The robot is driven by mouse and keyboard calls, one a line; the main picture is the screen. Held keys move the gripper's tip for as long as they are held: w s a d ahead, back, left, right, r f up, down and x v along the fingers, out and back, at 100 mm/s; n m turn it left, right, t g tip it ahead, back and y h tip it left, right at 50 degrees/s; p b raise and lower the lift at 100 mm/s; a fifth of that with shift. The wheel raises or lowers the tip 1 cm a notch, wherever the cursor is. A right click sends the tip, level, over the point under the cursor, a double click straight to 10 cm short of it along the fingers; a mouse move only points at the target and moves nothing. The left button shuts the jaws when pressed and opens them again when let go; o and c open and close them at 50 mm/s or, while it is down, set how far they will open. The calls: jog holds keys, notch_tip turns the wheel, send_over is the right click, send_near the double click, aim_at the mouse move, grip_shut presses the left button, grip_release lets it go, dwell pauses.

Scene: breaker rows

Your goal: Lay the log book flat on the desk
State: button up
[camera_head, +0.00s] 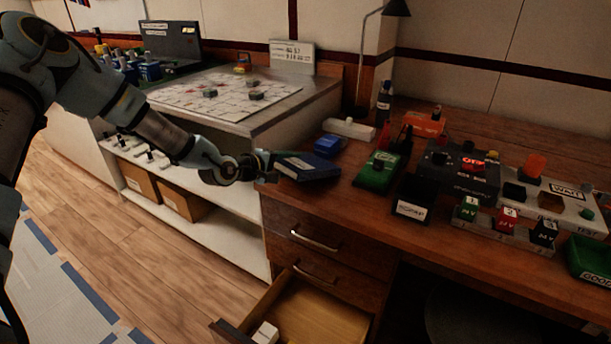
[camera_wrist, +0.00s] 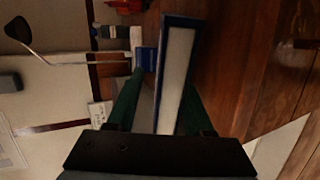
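The log book (camera_head: 308,166) is a dark blue book near the left end of the wooden desk (camera_head: 335,195). It looks nearly level; whether it all rests flat on the desktop is hard to tell. My gripper (camera_head: 268,162) is at its left end, by the desk's left edge. In the wrist view the book's pale page edge (camera_wrist: 176,80) and blue covers stand between the green fingers of my gripper (camera_wrist: 161,85). The right finger lies close against one cover. A grey gap shows between the left finger and the book, so the fingers look open around it.
A blue box (camera_head: 328,145), a green device (camera_head: 378,170) and a black bin (camera_head: 413,198) stand right of the book. A white power strip (camera_head: 348,129) lies behind. An open drawer (camera_head: 318,318) juts out below. A white bench (camera_head: 245,118) adjoins at left.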

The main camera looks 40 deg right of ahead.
aim_at(281, 164)
jog(key=p+v, duration=0.2)
jog(key=v, duration=0.3)
jog(key=shift+r, duration=0.15)
jog(key=shift+a+r, duration=0.15)
jog(key=shift+a, duration=0.45)
notch_tip(281, 164, up, 7)
jog(key=a+p, duration=0.3)
jog(key=p, duration=0.3)
